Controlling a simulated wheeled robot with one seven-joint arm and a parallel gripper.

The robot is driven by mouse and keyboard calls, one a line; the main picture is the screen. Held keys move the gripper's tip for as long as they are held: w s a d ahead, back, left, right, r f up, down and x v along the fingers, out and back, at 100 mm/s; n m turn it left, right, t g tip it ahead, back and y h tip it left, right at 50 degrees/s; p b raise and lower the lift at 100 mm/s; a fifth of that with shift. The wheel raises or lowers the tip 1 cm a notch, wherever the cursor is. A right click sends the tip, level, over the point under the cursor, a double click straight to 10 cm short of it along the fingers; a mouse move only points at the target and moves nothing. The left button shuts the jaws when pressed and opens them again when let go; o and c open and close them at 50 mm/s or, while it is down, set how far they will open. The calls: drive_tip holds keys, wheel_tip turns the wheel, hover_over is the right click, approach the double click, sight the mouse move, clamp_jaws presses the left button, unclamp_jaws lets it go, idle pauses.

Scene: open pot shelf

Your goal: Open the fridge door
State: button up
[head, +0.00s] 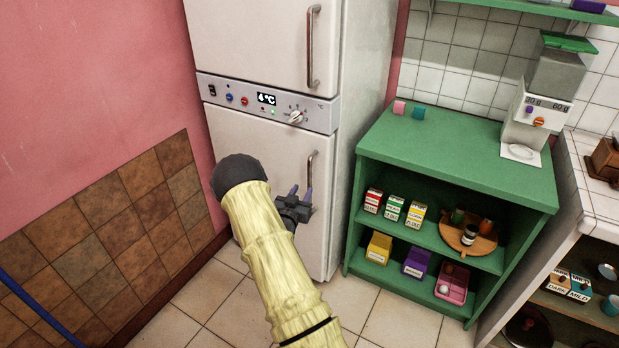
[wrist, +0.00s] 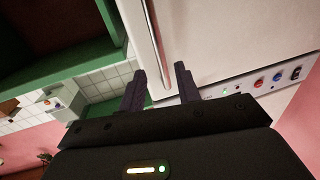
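The white fridge (head: 260,150) has an upper door (head: 245,40) and a lower door (head: 255,135), both shut. The lower door has a vertical metal handle (head: 314,165) near its right edge; the upper door has a similar handle (head: 313,45). My gripper (head: 302,190) is open in front of the lower door, close to the lower part of its handle. In the wrist view, my gripper (wrist: 159,72) has its two dark fingers apart, and the metal handle (wrist: 152,40) appears between them. I cannot tell whether either finger touches it.
A control panel (head: 265,100) with a display and knobs sits between the doors. A green shelf (head: 450,150) with boxes and a tray stands right of the fridge. A pink wall with brown tiles (head: 120,210) is at left. Tiled floor (head: 215,290) is clear before the fridge.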

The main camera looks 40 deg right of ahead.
sight(309, 179)
drive_tip(key=x, duration=0.8)
drive_tip(key=shift+w+d, duration=0.2)
drive_tip(key=shift+w, duration=0.05)
clamp_jaws()
